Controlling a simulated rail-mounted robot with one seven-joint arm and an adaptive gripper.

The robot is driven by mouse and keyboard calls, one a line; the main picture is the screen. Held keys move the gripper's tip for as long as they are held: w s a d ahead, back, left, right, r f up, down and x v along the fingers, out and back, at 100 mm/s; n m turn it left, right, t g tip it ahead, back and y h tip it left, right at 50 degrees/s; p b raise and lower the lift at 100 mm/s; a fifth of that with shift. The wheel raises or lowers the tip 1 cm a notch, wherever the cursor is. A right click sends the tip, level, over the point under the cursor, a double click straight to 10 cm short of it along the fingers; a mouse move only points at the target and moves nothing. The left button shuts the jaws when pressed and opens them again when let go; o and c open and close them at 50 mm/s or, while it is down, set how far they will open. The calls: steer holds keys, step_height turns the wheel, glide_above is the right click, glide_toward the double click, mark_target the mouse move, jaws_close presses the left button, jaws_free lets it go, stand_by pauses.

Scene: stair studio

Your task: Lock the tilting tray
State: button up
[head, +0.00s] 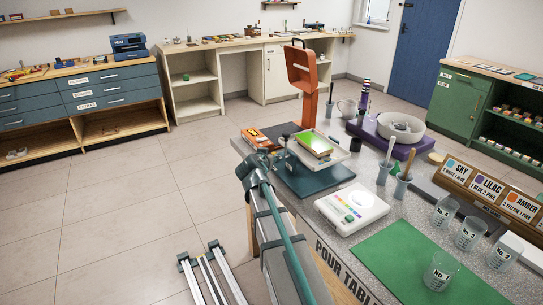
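A white tray (339,158) stands raised on a dark teal base (312,181) near the far left part of the pouring table. A green and yellow block-like thing (314,142) lies on the tray. I cannot make out a lock or catch on it, and the tray's exact tilt is hard to judge. My arm reaches up from the bottom of the head view to the table's left edge. My gripper (272,148) is at its far end, just left of the tray. The gripper is small and partly hidden by my arm, so its fingers cannot be made out.
An orange upright stand (310,85) rises behind the tray. A white device with coloured marks (352,206), a green mat (425,265), clear numbered beakers (468,234) and cups with tools (402,187) crowd the table. A purple-based bowl (400,128) is behind.

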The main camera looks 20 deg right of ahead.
steer(key=shift+v, duration=2.4)
